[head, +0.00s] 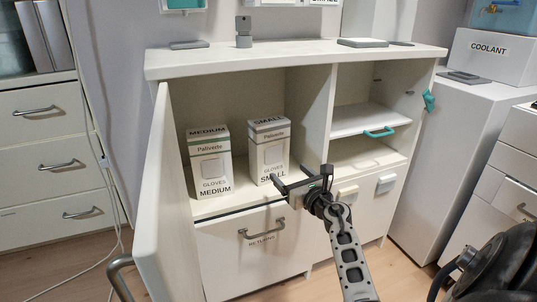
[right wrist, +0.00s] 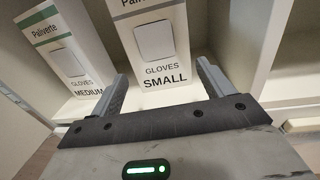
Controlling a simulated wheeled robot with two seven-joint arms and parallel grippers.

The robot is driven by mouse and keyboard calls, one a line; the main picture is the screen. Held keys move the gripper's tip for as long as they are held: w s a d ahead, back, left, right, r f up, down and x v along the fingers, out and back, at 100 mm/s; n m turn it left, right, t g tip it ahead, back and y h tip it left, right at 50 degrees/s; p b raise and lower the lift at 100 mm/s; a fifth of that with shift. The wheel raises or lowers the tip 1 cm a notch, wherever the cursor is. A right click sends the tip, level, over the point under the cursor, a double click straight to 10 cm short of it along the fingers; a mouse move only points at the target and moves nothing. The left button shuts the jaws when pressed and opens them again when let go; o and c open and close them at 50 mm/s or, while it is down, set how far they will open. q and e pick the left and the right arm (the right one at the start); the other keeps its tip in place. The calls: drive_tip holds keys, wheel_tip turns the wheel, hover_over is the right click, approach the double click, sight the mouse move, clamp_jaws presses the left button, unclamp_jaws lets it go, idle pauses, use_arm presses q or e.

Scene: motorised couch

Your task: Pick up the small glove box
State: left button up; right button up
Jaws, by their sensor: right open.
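The small glove box (head: 269,148) is white with a dark top band and reads "GLOVES SMALL". It stands upright on the cabinet's open left shelf, on the right side, and fills the upper middle of the right wrist view (right wrist: 153,45). The medium glove box (head: 211,162), with a green band, stands to its left and also shows in the right wrist view (right wrist: 65,50). My right gripper (head: 278,183) is open in front of the small box's lower part. In the right wrist view its fingers (right wrist: 160,85) spread either side of the "SMALL" label. My left gripper is out of view.
The cabinet door (head: 158,200) stands open on the left. A divider (head: 316,115) rises right of the small box. Below is a "RETURNS" drawer (head: 262,257) with a handle. The right compartment has a shelf with a teal handle (head: 379,133).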

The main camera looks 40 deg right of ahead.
sight(274, 157)
drive_tip(key=x, duration=0.2)
drive_tip(key=b+x, duration=0.1)
drive_tip(key=x, duration=0.1)
drive_tip(key=b+x, duration=0.1)
drive_tip(key=x, duration=0.1)
drive_tip(key=shift+w+a+r, duration=0.1)
drive_tip(key=shift+w+r, duration=0.2)
drive_tip(key=shift+w, duration=0.35)
drive_tip(key=shift+w+r, duration=0.1)
drive_tip(key=shift+r, duration=0.05)
drive_tip(key=c, duration=1.3)
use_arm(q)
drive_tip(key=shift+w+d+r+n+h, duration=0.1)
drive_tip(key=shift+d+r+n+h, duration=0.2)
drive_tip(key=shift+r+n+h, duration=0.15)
use_arm(e)
drive_tip(key=shift+c, duration=0.2)
